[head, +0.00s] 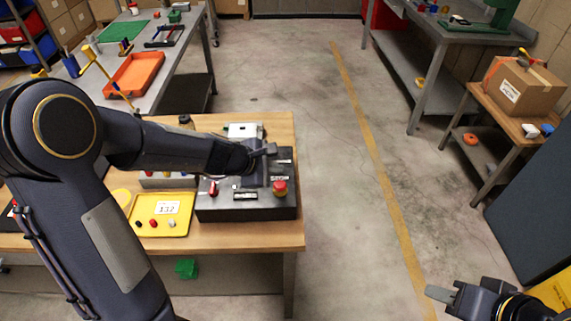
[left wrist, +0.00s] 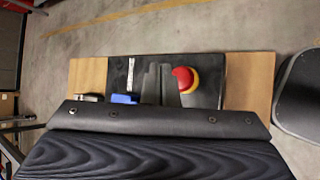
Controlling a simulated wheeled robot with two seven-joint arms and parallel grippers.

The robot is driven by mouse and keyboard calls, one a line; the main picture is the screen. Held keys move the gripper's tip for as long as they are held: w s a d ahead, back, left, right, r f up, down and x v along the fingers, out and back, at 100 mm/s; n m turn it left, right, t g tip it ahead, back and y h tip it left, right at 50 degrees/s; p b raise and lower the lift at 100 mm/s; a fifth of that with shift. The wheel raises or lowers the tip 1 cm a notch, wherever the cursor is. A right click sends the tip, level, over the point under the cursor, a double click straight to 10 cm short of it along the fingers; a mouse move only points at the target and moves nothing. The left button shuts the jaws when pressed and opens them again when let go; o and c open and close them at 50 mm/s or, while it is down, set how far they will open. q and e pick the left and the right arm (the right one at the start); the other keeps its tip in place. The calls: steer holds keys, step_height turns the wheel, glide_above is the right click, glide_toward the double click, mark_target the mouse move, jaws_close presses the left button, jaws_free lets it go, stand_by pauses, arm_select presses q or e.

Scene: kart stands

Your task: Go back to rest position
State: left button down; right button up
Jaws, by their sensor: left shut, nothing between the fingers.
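My left arm reaches in from the left over the wooden table (head: 270,234). My left gripper (head: 265,151) is shut and empty above the dark control box (head: 246,208). The left wrist view shows its two fingers (left wrist: 160,83) together, beside the red emergency button (left wrist: 184,78); I cannot tell how high above the box they are. That red button also shows in the head view (head: 280,187). My right gripper (head: 441,293) is at the bottom right over the floor, away from the tables; its finger gap is not clear.
A yellow tray (head: 176,228) with small parts and a number card lies left of the box. A grey bench with an orange tray (head: 134,73) stands behind. A small table with a cardboard box (head: 523,86) is at right. The middle floor is clear.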

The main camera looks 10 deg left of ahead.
arm_select(q)
steer(key=shift+r, duration=0.1)
steer(key=s+r+m+h, duration=0.2)
steer(key=s+r+m, duration=0.7)
steer(key=s, duration=0.4)
steer(key=s+a+f+m+y, duration=0.1)
steer(key=s+a+m+y, duration=0.1)
steer(key=s+m, duration=0.2)
steer(key=s+a+m+g+y, duration=0.1)
steer(key=s+a+m, duration=0.2)
steer(key=s, duration=0.7)
steer(key=shift+f+m+g+y, duration=0.3)
steer(key=shift+f+m+y, duration=0.1)
steer(key=shift+m, duration=0.5)
steer(key=shift+s+r, duration=0.1)
steer(key=shift+s, duration=0.05)
